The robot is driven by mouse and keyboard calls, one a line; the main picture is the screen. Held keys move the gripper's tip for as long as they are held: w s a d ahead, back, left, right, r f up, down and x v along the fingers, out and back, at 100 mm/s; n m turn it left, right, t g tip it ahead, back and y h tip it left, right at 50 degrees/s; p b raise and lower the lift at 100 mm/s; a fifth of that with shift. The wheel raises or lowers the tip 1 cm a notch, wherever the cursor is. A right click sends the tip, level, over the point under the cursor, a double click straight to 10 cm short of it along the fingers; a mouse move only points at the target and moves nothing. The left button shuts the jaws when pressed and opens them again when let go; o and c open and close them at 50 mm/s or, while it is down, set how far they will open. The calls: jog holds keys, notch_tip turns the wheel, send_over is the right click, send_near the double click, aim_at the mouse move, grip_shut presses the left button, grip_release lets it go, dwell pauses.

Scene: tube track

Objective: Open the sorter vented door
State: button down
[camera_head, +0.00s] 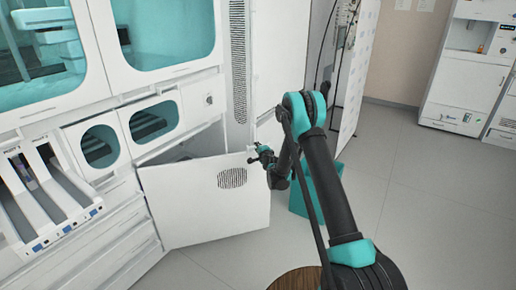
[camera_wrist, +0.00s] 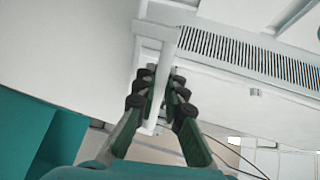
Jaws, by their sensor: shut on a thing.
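The vented door (camera_head: 200,208) is a white panel with a round patch of slots, low on the white sorter (camera_head: 75,148). It stands swung out from the sorter front, with a dark gap behind its top edge. My gripper (camera_head: 260,153) is at the door's upper right corner, on its free side. In the wrist view my gripper (camera_wrist: 158,95) has its dark fingers closed around a narrow white bar (camera_wrist: 168,50) at the door's edge. I cannot tell whether this bar is a handle or the edge itself. The fingertips partly hide it.
A teal bin (camera_head: 318,190) stands on the floor just right of my gripper, partly behind my arm. The sorter's tall slotted strip (camera_head: 238,60) rises above the door. A round wooden top (camera_head: 296,279) is at the bottom. The grey floor (camera_head: 435,200) to the right is clear.

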jog(key=c, duration=1.9)
grip_release()
jog(key=shift+o, duration=0.2)
jog(key=v, duration=0.7)
jog(key=shift+s, duration=0.25)
